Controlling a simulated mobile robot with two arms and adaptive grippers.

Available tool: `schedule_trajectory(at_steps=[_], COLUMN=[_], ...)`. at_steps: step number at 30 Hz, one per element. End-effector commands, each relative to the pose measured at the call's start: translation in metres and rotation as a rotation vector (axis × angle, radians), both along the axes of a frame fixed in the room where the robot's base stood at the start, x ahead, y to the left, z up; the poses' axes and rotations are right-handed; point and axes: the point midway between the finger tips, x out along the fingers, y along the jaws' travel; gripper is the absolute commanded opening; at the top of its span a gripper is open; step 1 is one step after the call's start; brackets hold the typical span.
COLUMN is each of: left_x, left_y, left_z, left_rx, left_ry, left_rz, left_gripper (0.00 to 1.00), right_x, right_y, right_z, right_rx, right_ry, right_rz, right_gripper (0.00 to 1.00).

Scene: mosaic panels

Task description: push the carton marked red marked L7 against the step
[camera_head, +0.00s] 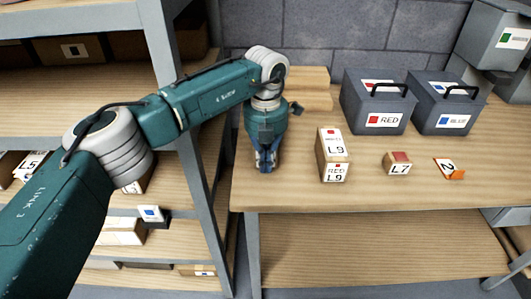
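The small carton marked L7 (399,169) stands on the wooden table, with a red patch on its top. My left gripper (266,167) points down over the table's left part, well to the left of that carton and apart from it. Its blue fingers look close together, but I cannot tell whether they are shut. Pale wooden blocks (306,76) lie at the back left of the table, partly hidden by my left arm; I cannot tell whether they are the step. My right gripper is not in view.
A taller carton marked RED L9 (335,173) stands between my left gripper and the L7 carton. An orange marker with a 2 (449,169) lies right of L7. A grey box marked RED (377,102) and a blue-marked one (449,104) stand behind. A shelf rack is at left.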

Motion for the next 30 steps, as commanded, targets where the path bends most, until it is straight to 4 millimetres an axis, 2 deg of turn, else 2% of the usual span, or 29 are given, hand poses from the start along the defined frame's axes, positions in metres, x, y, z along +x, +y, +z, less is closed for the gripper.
schedule_trajectory(at_steps=[17, 30], left_x=[0.005, 0.018], left_y=[0.001, 0.0], left_z=[0.0, 0.0], left_rx=[0.0, 0.0], left_ry=[-0.001, -0.002], left_rz=[0.002, 0.003], left_gripper=[0.0, 0.0], right_x=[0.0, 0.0], right_y=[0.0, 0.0], right_z=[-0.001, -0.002], right_rx=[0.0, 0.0], right_ry=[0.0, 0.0], right_rz=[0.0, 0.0], right_gripper=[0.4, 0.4])
